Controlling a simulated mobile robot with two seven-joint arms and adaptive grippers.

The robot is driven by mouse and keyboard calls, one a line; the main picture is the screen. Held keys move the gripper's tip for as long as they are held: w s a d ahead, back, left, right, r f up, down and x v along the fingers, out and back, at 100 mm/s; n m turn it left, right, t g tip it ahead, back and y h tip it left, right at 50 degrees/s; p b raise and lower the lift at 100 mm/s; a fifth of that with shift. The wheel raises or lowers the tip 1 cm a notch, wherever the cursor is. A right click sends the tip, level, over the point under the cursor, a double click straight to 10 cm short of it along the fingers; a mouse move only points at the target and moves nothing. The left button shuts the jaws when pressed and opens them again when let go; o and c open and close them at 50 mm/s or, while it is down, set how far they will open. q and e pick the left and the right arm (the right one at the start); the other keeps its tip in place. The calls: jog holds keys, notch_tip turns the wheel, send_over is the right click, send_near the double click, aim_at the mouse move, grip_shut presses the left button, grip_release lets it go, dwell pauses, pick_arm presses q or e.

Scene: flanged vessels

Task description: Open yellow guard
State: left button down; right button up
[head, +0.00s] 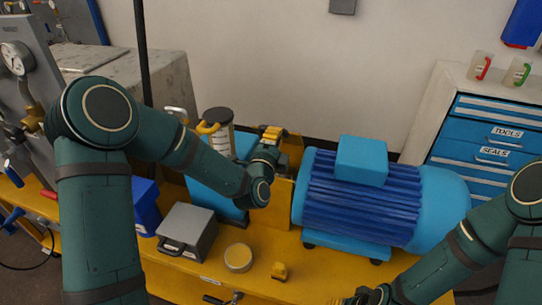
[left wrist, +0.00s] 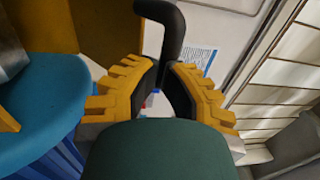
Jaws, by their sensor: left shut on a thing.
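The yellow guard (head: 269,205) stands upright between the light blue housing and the blue motor, partly hidden by my left wrist. A yellow panel, seemingly the guard, fills the upper left of the left wrist view (left wrist: 105,28). My left gripper (head: 271,134) is above the guard. In the left wrist view its yellow fingers (left wrist: 163,85) are closed around a curved black handle (left wrist: 173,35). Where the handle joins the guard is not visible. My right gripper (head: 362,297) is at the bottom edge of the head view, partly cut off; its opening cannot be made out.
The ribbed blue motor (head: 352,200) stands right of the guard. A grey box with a handle (head: 187,230), a round tin (head: 238,257) and a small yellow block (head: 280,271) sit on the yellow bench in front. A blue drawer cabinet (head: 490,135) stands at the right.

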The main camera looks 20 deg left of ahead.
pick_arm(q)
jog(key=w+r+g+p, duration=0.1)
jog(key=w+p, duration=0.1)
jog(key=p, duration=0.1)
jog(key=w+r+g+p, duration=0.2)
jog(key=p, duration=0.1)
jog(key=w+r+g+p, duration=0.1)
jog(key=w+r+p, duration=0.1)
jog(key=w+p, duration=0.1)
jog(key=shift+d+r+g, duration=0.1)
jog(key=shift+d+g, duration=0.1)
jog(key=shift+g, duration=0.1)
jog(key=w+g+p, duration=0.1)
jog(key=w+p, duration=0.3)
jog(key=w, duration=0.4)
jog(key=shift+w+g, duration=0.15)
jog(key=shift+g, duration=0.15)
pick_arm(e)
notch_tip(320, 180, up, 14)
jog(key=w, duration=0.2)
jog(key=shift+d+r+t, duration=0.25)
jog(key=shift+d+t, duration=0.05)
jog(key=shift+d, duration=0.1)
pick_arm(q)
jog(key=shift+r, duration=0.1)
